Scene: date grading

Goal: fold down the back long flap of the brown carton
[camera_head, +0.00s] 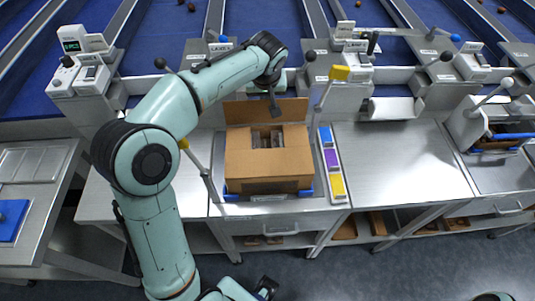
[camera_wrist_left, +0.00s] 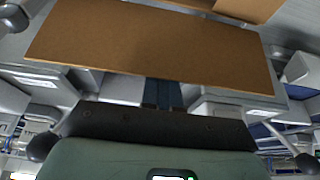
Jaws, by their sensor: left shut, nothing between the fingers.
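The brown carton (camera_head: 268,165) stands on the bench with a gap in the middle of its top showing pale contents. Its front and side flaps lie folded inward. Its back long flap (camera_head: 240,112) stands raised at the rear edge. My left arm reaches over from the left, and my left gripper (camera_head: 275,112) points down at the middle of that flap, shut and empty. In the left wrist view the brown flap panel (camera_wrist_left: 150,45) spans the upper part, and the fingers (camera_wrist_left: 163,94) run up to its edge, their tips hidden. I cannot tell whether they touch it.
Grading machines line the back. The steel bench (camera_head: 400,160) at right is clear.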

